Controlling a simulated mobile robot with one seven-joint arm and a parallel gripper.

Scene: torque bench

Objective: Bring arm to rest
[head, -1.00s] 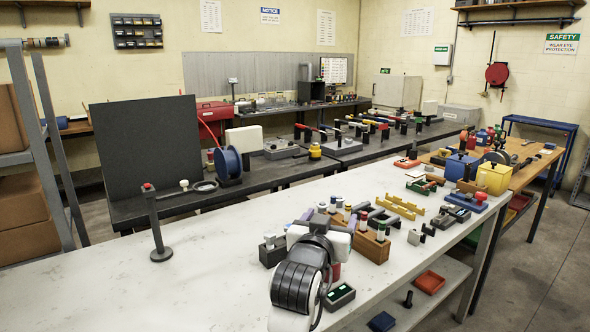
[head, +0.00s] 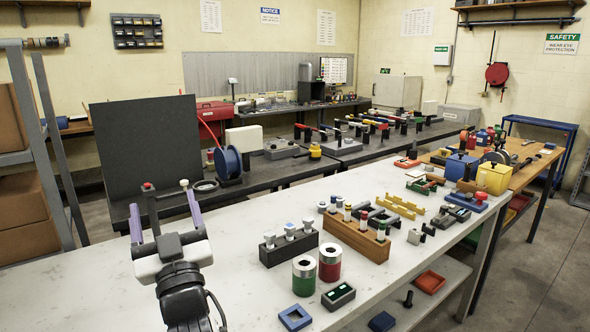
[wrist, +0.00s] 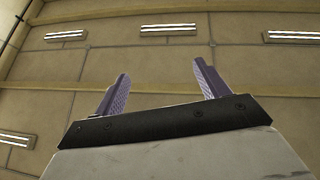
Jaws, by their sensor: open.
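My gripper (head: 165,212) is raised above the left part of the white bench (head: 240,215) in the head view. Its two purple fingers point up and stand wide apart, with nothing between them. The wrist view shows the same open fingers (wrist: 160,90) against the ceiling, with no object near them. My arm rises from the bottom edge of the head view and hides part of the bench's left side.
A dark block with silver-topped pieces (head: 289,245), green (head: 304,277) and red (head: 330,263) cylinders, and a wooden block (head: 355,240) stand right of my gripper. A black panel (head: 147,150) stands behind it. The bench between gripper and dark block looks clear.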

